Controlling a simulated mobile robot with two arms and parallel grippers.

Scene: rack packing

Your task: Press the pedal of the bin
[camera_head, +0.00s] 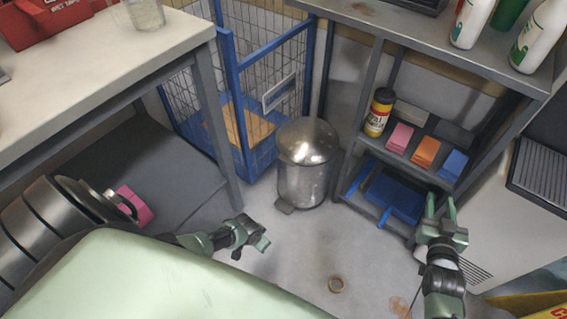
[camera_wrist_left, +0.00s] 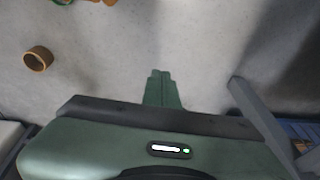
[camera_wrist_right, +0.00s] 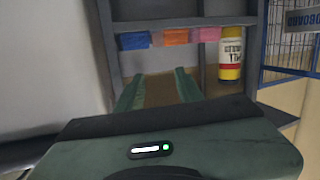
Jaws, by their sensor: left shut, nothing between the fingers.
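The bin (camera_head: 305,180) is a round silver metal bin with a shut domed lid, upright on the floor in the middle of the head view. Its pedal (camera_head: 284,207) is a small dark plate low at its front left. My left gripper (camera_head: 263,246) is low, in front of the pedal and apart from it in the head view. Its fingers are together and empty in the left wrist view (camera_wrist_left: 161,88), over bare floor; the bin does not show there. My right gripper (camera_head: 441,207) is open and empty before the shelf, well right of the bin; its spread fingers also show in the right wrist view (camera_wrist_right: 158,90).
A blue wire cage (camera_head: 245,75) stands behind the bin at left, and a grey shelf (camera_head: 345,150) with coloured boxes at right. A table (camera_head: 110,60) with a grey leg is at left. A brown ring (camera_head: 336,285) lies on the floor. Floor before the bin is mostly clear.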

